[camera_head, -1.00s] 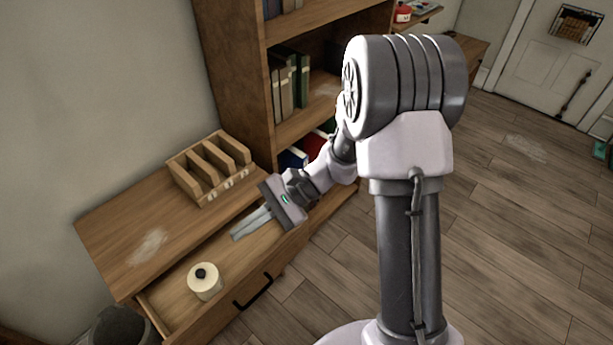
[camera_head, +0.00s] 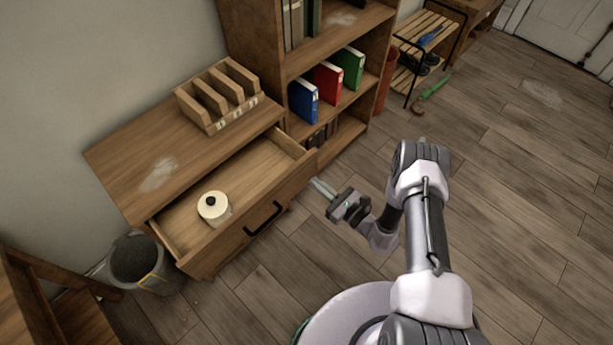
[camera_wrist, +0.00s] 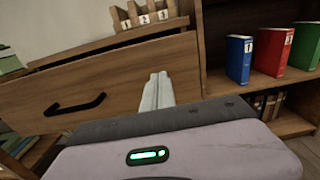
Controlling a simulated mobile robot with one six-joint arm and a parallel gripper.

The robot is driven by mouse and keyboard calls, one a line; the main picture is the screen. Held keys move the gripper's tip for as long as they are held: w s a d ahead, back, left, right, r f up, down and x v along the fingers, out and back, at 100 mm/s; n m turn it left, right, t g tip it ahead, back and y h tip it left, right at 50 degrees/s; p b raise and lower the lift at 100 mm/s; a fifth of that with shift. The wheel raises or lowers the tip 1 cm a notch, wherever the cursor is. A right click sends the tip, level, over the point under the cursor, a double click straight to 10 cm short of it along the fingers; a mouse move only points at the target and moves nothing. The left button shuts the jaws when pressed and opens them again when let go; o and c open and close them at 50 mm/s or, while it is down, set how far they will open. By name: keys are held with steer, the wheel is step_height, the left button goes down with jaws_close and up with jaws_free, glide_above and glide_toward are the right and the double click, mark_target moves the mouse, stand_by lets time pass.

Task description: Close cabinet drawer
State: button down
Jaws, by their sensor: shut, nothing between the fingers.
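The wooden cabinet (camera_head: 125,172) stands against the wall with its drawer (camera_head: 254,218) pulled out. A round cream-coloured roll with a dark centre (camera_head: 213,207) stands inside the drawer. The drawer front has a black bar handle (camera_head: 263,218), which also shows at the left of the wrist view (camera_wrist: 75,104). My gripper (camera_head: 322,188) is shut and empty. It is outside the drawer, near the right end of the drawer front, pointing toward it. In the wrist view the shut fingers (camera_wrist: 157,92) overlap the drawer front; I cannot tell whether they touch it.
A wooden slotted holder (camera_head: 215,95) stands on the cabinet top. A bookshelf with blue, red (camera_head: 327,83) and green binders adjoins the cabinet at right. A grey bin (camera_head: 140,262) stands at left. A slatted rack (camera_head: 420,50) is farther back. The floor at right is open.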

mark_target(298, 168)
steer(key=b+x, duration=0.1)
steer(key=x, duration=0.4)
steer(key=shift+w+a+b, duration=0.1)
steer(key=shift+a+b, duration=0.1)
steer(key=shift+b, duration=0.1)
